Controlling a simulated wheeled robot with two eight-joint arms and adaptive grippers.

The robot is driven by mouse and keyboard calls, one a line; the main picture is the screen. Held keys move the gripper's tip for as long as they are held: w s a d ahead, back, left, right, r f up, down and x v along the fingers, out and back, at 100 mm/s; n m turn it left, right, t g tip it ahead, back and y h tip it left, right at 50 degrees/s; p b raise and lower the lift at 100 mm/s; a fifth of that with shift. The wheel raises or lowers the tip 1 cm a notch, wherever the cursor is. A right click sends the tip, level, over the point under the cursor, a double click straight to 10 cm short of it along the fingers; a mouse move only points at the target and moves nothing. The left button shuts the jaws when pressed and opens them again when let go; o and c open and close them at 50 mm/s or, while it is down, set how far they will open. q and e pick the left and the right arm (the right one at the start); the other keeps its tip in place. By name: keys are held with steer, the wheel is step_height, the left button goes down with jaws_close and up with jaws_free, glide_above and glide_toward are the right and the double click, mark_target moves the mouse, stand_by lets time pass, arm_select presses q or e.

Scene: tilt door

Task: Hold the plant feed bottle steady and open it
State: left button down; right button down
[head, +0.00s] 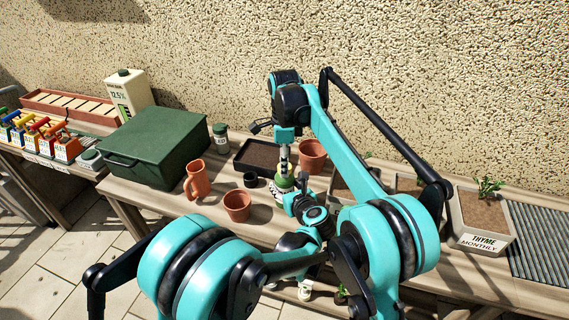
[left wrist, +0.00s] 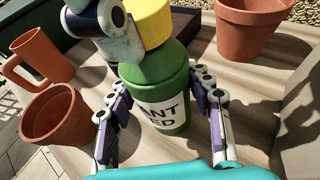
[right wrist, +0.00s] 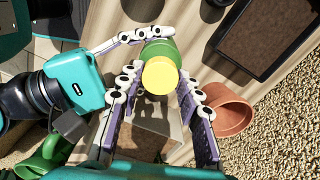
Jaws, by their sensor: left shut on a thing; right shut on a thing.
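The plant feed bottle is a green bottle (left wrist: 172,75) with a white label and a yellow cap (left wrist: 155,22). It stands upright on the bench. My left gripper (left wrist: 162,92) is shut on the bottle's body, one finger on each side. My right gripper (right wrist: 158,78) comes down from above and is shut on the yellow cap (right wrist: 160,76), with the green shoulder (right wrist: 158,50) just beyond it. In the head view the bottle (head: 284,182) is small and partly hidden by both grippers. The cap sits at the bottle's top; whether it has turned cannot be told.
Terracotta pots (head: 238,207) (head: 312,156), a terracotta jug (head: 195,180) and a soil tray (head: 262,158) stand close around the bottle. A green box (head: 155,145) is to the left, a thyme planter (head: 482,222) to the right. A rough wall (head: 400,70) is behind.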

steer(key=n, duration=2.6)
steer(key=shift+r+n, duration=0.1)
steer(key=shift+n, duration=0.2)
steer(key=n, duration=0.9)
steer(key=shift+n, duration=0.4)
steer(key=n, duration=0.4)
steer(key=shift+n, duration=0.3)
steer(key=n, duration=0.5)
